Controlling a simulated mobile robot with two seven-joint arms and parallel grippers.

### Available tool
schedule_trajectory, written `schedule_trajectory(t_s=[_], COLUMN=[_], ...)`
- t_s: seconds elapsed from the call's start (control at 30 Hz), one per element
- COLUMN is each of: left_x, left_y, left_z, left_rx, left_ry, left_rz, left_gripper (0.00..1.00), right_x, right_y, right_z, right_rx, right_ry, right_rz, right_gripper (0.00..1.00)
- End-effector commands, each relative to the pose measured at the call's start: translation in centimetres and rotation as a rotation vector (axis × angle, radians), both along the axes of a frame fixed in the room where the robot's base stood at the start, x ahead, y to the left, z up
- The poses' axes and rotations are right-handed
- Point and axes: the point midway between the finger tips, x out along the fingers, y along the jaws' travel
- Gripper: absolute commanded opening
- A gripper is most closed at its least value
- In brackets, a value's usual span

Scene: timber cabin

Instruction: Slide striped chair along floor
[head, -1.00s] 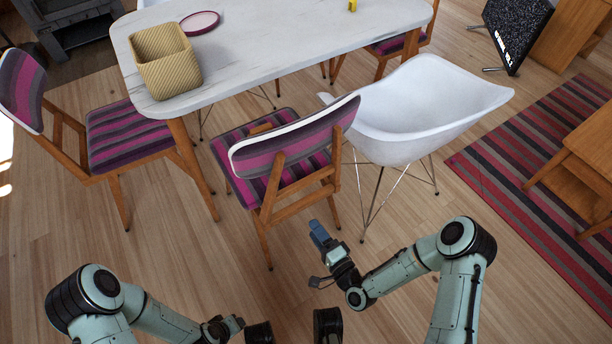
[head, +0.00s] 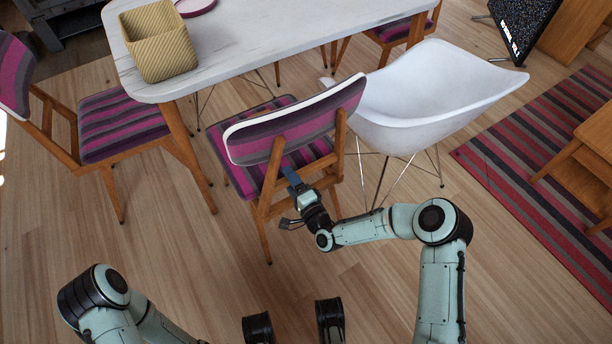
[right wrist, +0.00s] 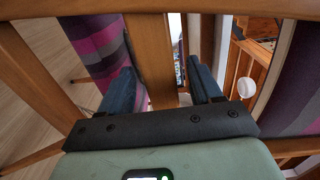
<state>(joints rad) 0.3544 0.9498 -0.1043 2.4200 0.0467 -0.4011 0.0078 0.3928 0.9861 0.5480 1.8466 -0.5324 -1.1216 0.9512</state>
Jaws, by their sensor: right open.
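The striped chair (head: 295,132), with a magenta and grey back and seat on a wooden frame, stands at the table's near side with its back toward me. My right gripper (head: 292,179) is at the rear of its frame, below the backrest. In the right wrist view, the two blue fingers (right wrist: 164,88) are apart, with a wooden bar of the chair (right wrist: 152,60) between them. I cannot tell whether they touch it.
A white shell chair (head: 425,100) stands close on the right. A white table (head: 260,40) with a woven basket (head: 158,45) is behind. Another striped chair (head: 115,125) stands left. A striped rug (head: 510,145) lies right. The floor in front (head: 190,255) is bare.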

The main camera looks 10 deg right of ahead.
Motion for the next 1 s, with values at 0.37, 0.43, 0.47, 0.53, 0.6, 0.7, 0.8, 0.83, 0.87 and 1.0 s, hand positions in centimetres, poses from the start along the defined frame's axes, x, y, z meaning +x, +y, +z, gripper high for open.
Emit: schedule_trajectory(t_s=[0.37, 0.43, 0.47, 0.53, 0.6, 0.7, 0.8, 0.83, 0.87, 1.0], left_x=[-0.25, -0.25, -0.25, -0.24, -0.23, -0.22, -0.21, -0.21, -0.21, -0.20], left_y=[0.02, 0.02, 0.02, 0.01, 0.02, 0.01, 0.00, 0.00, 0.00, 0.01], left_z=[-0.04, -0.04, -0.04, -0.04, -0.05, -0.05, -0.05, -0.05, -0.05, -0.05], left_rx=[-0.001, -0.001, -0.001, -0.001, 0.000, -0.001, -0.001, -0.001, -0.001, -0.001], left_ry=[0.008, 0.008, 0.008, 0.008, 0.007, 0.006, 0.006, 0.006, 0.006, 0.006], left_rz=[0.001, 0.001, 0.001, 0.000, 0.000, 0.000, 0.000, 0.000, 0.000, 0.000], left_gripper=[0.43, 0.43, 0.43, 0.43, 0.43, 0.43, 0.43, 0.43, 0.43, 0.43], right_x=[0.79, 0.78, 0.78, 0.77, 0.76, 0.75, 0.75, 0.75, 0.74, 0.73], right_y=[0.29, 0.28, 0.28, 0.28, 0.28, 0.27, 0.26, 0.26, 0.26, 0.25], right_z=[-0.02, -0.03, -0.03, -0.04, -0.05, -0.08, -0.11, -0.12, -0.12, -0.16], right_rx=[0.000, 0.001, 0.001, 0.000, 0.000, 0.000, 0.000, 0.000, 0.000, -0.001], right_ry=[0.002, 0.001, 0.001, 0.002, 0.002, 0.003, 0.003, 0.003, 0.004, 0.004], right_rz=[-0.001, -0.001, -0.001, -0.001, 0.000, 0.000, 0.000, 0.000, 0.000, 0.000], right_gripper=[0.64, 0.48, 0.38, 0.15, 0.00, 0.00, 0.00, 0.00, 0.00, 0.00])
